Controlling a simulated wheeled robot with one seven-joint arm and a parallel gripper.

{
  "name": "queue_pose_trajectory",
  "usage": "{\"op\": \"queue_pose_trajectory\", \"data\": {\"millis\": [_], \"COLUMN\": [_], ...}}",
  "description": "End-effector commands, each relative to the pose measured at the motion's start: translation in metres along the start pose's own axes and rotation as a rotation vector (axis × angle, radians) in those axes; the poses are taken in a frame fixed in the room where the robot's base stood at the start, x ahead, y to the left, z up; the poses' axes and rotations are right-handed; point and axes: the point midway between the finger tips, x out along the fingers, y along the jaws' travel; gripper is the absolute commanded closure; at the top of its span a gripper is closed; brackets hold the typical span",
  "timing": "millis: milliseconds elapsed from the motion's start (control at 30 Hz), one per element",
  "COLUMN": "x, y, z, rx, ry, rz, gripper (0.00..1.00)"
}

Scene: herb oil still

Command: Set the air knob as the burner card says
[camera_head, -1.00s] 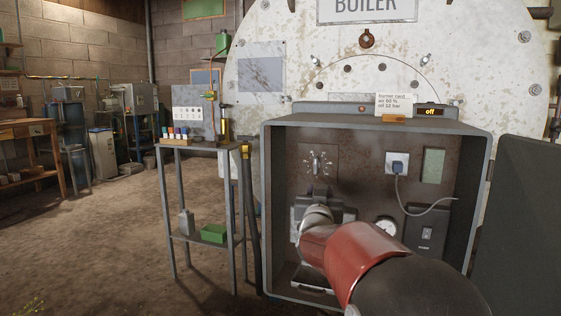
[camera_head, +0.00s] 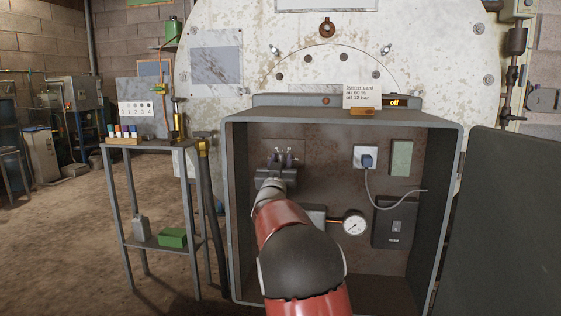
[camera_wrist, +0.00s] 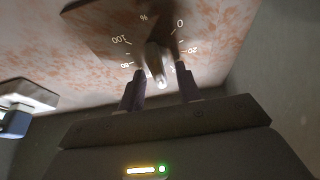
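The burner card (camera_head: 357,96) stands on top of the open burner cabinet; its small print seems to read air 60 % and oil 12 or 13 bar. My gripper (camera_wrist: 160,82) is open, with one finger on each side of the knob and a gap visible. In the head view my gripper (camera_head: 282,158) covers most of the knob.
The cabinet (camera_head: 232,200) has its door (camera_head: 510,220) swung open right. Inside are a plug socket (camera_head: 366,157) with a cable, a pressure gauge (camera_head: 354,223) and a switch box (camera_head: 395,224). A display (camera_head: 394,103) reads off. A shelf stand (camera_head: 150,148) is at left.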

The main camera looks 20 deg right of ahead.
Motion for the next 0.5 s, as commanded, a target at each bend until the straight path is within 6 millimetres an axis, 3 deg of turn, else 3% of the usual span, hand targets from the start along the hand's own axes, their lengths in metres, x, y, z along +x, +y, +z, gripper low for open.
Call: {"op": "queue_pose_trajectory", "data": {"millis": [200, 500], "x": [0.0004, 0.0002], "y": [0.0000, 0.0001], "z": [0.0004, 0.0004], "rx": [0.000, 0.000], "ry": [-0.001, -0.001], "rz": [0.000, 0.000], "gripper": [0.66, 1.00]}}
